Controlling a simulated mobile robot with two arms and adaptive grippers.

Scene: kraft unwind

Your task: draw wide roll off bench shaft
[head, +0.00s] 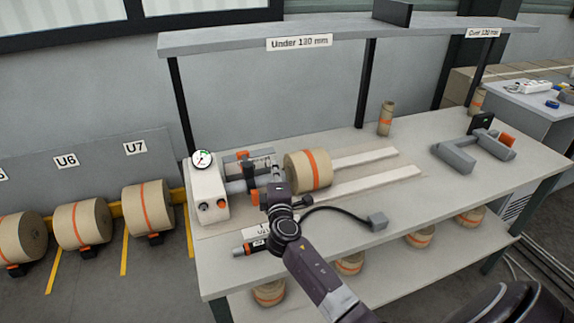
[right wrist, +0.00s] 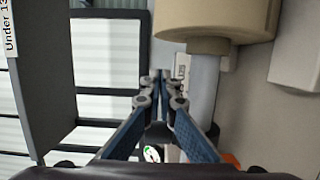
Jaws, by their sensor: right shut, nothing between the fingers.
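The wide kraft roll (head: 312,170), tan with an orange band, sits on the bench shaft (head: 238,186) beside the white control box (head: 208,195). In the right wrist view the roll (right wrist: 215,18) fills the top, with its core end showing below it. My right gripper (head: 274,180) is at the roll's left side, in front of the shaft, and hides part of it. In the right wrist view its fingers (right wrist: 158,78) are together and empty, apart from the roll. My left gripper is in neither view.
A shelf (head: 350,35) on posts runs above the bench (head: 440,195). Two pale rails (head: 365,183) lie right of the roll. A grey cradle (head: 470,152) stands at the right, a small roll (head: 386,118) at the back. Floor rolls (head: 80,224) stand at left.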

